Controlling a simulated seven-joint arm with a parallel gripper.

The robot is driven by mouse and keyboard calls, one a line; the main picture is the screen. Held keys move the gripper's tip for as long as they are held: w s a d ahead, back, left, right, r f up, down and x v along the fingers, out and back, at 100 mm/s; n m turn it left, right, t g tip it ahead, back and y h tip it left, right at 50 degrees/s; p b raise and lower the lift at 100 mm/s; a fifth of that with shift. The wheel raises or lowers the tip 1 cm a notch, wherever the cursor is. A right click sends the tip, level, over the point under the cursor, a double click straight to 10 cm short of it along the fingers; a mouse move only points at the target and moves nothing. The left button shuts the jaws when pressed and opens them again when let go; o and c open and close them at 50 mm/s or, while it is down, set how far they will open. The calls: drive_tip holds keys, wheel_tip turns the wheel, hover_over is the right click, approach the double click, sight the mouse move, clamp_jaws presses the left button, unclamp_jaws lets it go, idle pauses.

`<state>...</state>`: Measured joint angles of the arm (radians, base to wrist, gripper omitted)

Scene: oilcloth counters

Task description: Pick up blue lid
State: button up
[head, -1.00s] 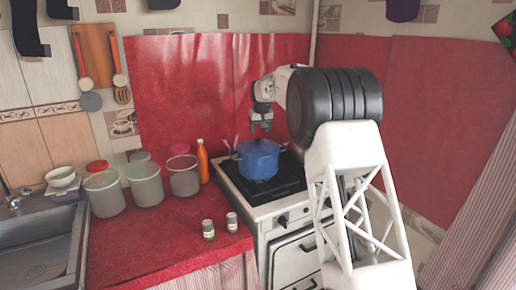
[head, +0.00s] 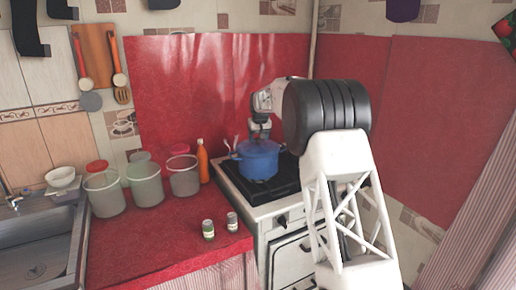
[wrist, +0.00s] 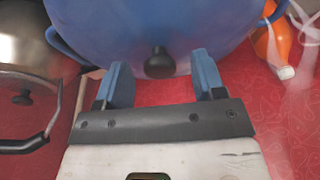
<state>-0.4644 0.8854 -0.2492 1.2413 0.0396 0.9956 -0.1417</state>
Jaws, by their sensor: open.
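The blue lid (head: 256,146) sits on a blue pot (head: 258,162) on the stove top. In the wrist view the lid (wrist: 110,32) fills the upper middle, with its dark round knob (wrist: 160,60) facing me. My gripper (wrist: 158,80) is open, its blue fingers apart on the left and right of the knob. I cannot tell whether they reach its depth. In the head view my gripper (head: 260,131) is right above the pot, and its fingertips are hard to make out.
An orange bottle (head: 203,160) and several clear containers (head: 146,185) stand left of the stove (head: 276,204). Two small jars (head: 208,229) stand on the red counter (head: 150,250). A metal pot (wrist: 28,60) with a dark handle shows at left in the wrist view.

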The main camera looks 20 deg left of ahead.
idle(0.4)
clamp_jaws()
